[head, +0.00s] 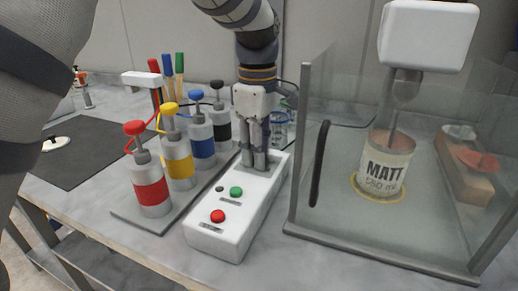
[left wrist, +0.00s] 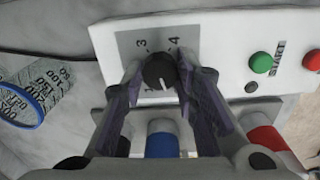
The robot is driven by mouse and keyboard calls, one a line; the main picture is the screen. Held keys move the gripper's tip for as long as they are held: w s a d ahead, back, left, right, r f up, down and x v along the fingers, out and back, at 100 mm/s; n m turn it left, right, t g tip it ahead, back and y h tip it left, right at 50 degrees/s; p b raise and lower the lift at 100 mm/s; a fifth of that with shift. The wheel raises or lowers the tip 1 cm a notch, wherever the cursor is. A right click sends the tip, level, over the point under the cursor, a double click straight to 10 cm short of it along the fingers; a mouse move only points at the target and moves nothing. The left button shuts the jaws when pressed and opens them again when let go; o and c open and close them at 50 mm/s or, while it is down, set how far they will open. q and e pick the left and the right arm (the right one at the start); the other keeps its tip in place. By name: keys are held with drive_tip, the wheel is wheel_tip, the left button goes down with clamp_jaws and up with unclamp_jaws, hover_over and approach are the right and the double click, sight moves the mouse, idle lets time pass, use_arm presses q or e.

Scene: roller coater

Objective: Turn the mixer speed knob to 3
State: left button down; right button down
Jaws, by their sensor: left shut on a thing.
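The mixer control box (head: 212,240) is a white slanted box on the bench, with its buttons toward me. My left gripper (head: 258,163) points down at its far end, and the fingers hide the knob in the head view. In the left wrist view the black speed knob (left wrist: 160,71) sits between the two fingertips of my left gripper (left wrist: 160,80), which is shut on it. The grey dial plate (left wrist: 128,42) shows 1, 3 and 4; the rest is covered. A white mark shows on the knob's lower part in the picture; which number it meets is unclear.
A green button (head: 236,191) and a red button (head: 218,216) lie on the box's near part. Several pump bottles, including a red one (head: 150,190), stand to the left. A clear-walled enclosure (head: 345,235) with a MATT can (head: 388,165) stands to the right.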

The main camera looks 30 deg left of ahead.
use_arm(q)
drive_tip(key=m, duration=0.4)
drive_tip(key=shift+m, duration=0.3)
drive_tip(key=m, duration=0.3)
drive_tip(key=shift+m, duration=0.3)
drive_tip(key=m, duration=0.4)
drive_tip(key=shift+m, duration=0.3)
drive_tip(key=m, duration=0.3)
drive_tip(key=shift+m, duration=0.3)
drive_tip(key=m, duration=0.3)
drive_tip(key=shift+m, duration=0.3)
drive_tip(key=m, duration=0.4)
drive_tip(key=shift+m+g, duration=0.3)
drive_tip(key=m, duration=0.4)
drive_tip(key=shift+m, duration=2.1)
